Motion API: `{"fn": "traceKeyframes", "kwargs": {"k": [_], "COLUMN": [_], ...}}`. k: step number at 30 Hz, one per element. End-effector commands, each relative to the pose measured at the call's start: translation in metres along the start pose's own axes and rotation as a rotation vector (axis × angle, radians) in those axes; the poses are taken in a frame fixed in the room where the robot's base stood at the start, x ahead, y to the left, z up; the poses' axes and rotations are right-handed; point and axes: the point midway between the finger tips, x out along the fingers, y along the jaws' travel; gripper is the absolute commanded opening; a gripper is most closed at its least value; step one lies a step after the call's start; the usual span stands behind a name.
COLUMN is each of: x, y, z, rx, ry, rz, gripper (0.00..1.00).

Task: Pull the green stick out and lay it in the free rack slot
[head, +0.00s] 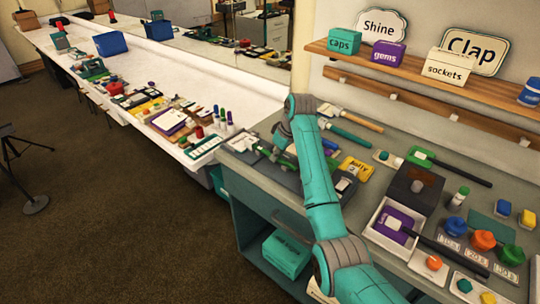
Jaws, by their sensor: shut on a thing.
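My gripper (272,152) is low over the left end of the grey-green counter, below my teal arm. It is small in the picture, and its fingertips are hard to make out. A green piece (289,162) shows right by it and seems to be the green stick in its jaws. The stick's full length and whatever it stands or lies in are not clear. I cannot tell for sure which thing is the rack or which slot is free.
A wooden shelf (400,72) with boxes runs above. A long white table (170,75) stands left.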

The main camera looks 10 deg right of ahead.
Motion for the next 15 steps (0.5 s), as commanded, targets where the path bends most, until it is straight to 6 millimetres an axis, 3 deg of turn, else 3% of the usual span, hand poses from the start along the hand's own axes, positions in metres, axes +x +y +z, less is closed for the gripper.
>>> {"fn": "traceKeyframes", "kwargs": {"k": [15], "x": [-0.004], "y": [0.0], "z": [0.013], "rx": [0.0], "ry": [0.0], "rz": [0.0], "gripper": [0.0]}}
